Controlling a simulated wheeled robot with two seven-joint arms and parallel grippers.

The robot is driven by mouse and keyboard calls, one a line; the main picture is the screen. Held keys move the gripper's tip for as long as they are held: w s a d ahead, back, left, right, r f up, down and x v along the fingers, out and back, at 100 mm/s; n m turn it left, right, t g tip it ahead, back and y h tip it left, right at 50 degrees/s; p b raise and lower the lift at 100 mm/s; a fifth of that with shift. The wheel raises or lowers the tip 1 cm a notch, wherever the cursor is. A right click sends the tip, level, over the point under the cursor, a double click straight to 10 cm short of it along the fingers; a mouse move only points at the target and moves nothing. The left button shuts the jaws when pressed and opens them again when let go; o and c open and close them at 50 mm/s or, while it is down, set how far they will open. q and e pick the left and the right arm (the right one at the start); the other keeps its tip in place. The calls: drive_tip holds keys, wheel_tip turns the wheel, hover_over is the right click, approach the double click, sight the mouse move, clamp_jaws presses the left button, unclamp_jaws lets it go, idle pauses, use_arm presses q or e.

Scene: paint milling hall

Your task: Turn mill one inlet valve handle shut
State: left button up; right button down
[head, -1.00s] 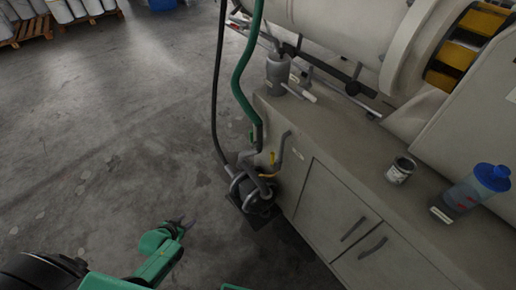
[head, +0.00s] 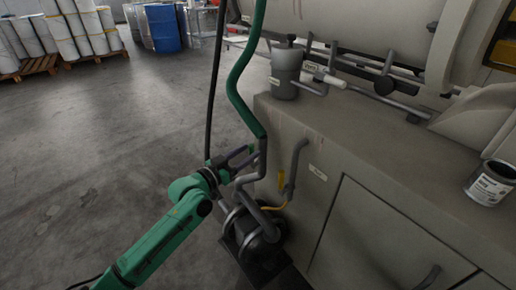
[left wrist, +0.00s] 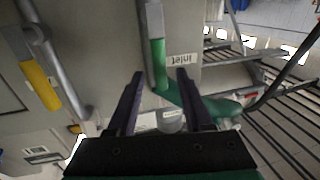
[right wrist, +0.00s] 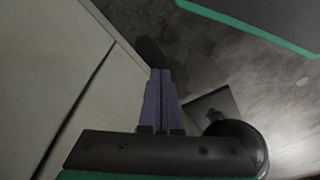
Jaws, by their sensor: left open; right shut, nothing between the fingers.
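A straight green piece (left wrist: 157,65) lies along a grey pipe beside the Inlet label (left wrist: 181,59) in the left wrist view. I cannot tell whether it is the inlet valve handle or the hose end. In the head view the green hose (head: 240,85) meets the grey pipe (head: 262,158) by the cabinet's near corner. My left gripper (head: 246,155) is open beside this pipe. In the left wrist view its fingers (left wrist: 158,100) stand apart with the green piece beyond them, not gripped. My right gripper (right wrist: 161,100) is shut and empty beside a cabinet face, out of the head view.
A yellow handle (head: 281,181) hangs on another pipe to the right. A dark pump (head: 262,240) stands on the floor below. A grey canister (head: 286,72) and a can (head: 490,182) stand on the cabinet top (head: 400,150). Open floor (head: 110,130) lies to the left.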

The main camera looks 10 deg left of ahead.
use_arm(q)
drive_tip(key=x, duration=0.5)
drive_tip(key=shift+w+d, duration=0.1)
drive_tip(key=shift+w, duration=0.1)
clamp_jaws()
use_arm(e)
drive_tip(key=shift+a+r, duration=0.1)
drive_tip(key=shift+r, duration=0.8)
use_arm(q)
drive_tip(key=shift+f, duration=0.1)
